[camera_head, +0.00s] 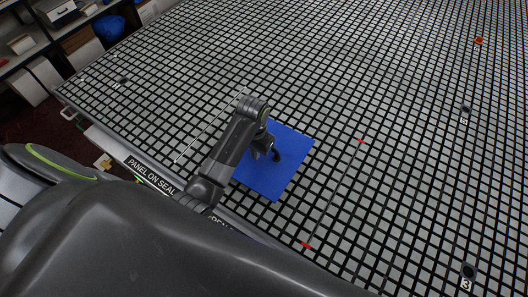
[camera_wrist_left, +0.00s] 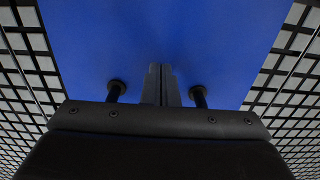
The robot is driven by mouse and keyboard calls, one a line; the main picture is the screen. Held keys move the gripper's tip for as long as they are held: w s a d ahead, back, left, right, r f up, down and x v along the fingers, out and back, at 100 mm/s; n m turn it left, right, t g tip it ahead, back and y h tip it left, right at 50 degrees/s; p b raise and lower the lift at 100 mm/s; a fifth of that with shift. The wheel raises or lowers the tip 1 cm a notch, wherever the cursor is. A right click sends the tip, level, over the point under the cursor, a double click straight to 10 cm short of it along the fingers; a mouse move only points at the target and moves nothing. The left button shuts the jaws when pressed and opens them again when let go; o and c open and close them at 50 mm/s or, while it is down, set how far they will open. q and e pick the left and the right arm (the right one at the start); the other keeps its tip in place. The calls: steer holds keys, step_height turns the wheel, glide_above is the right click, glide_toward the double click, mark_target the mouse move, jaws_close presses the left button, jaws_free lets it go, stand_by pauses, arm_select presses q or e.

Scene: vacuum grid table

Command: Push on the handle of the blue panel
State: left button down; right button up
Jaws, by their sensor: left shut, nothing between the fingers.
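The flat blue panel (camera_head: 291,148) lies on the grid table near its front edge; it also fills much of the left wrist view (camera_wrist_left: 160,30). Two black posts with round feet stand on it in the wrist view and look like the ends of its handle (camera_wrist_left: 117,88). The rest of the handle is hidden behind my gripper body. My left gripper (camera_head: 275,155) is over the panel's middle. Its fingers (camera_wrist_left: 163,70) are shut together and empty, between the two posts. I cannot tell whether they touch the handle or panel. My right gripper is not in view.
The black-and-white grid table (camera_head: 400,110) spreads around the panel, mostly clear. Small red marks (camera_head: 361,141) and dark round spots dot it. Lettering runs along the front edge (camera_head: 150,173). A shelf with boxes (camera_head: 50,35) stands at upper left.

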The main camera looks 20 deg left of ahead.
arm_select(q)
steer(key=shift+w+d, duration=0.15)
steer(key=shift+w, duration=0.95)
steer(key=shift+w+r, duration=0.1)
steer(key=shift+w, duration=0.1)
steer(key=shift+w+r, duration=0.15)
steer(key=shift+r, duration=0.1)
steer(key=shift+d+f+p, duration=0.1)
steer(key=shift+f+p, duration=0.05)
steer(key=shift+p, duration=0.4)
stand_by(1.6)
steer(key=shift+s+f, duration=0.2)
steer(key=shift+s, duration=0.6)
steer(key=shift+s+a, duration=0.25)
steer(key=shift+s, duration=0.7)
steer(key=shift+s, duration=0.1)
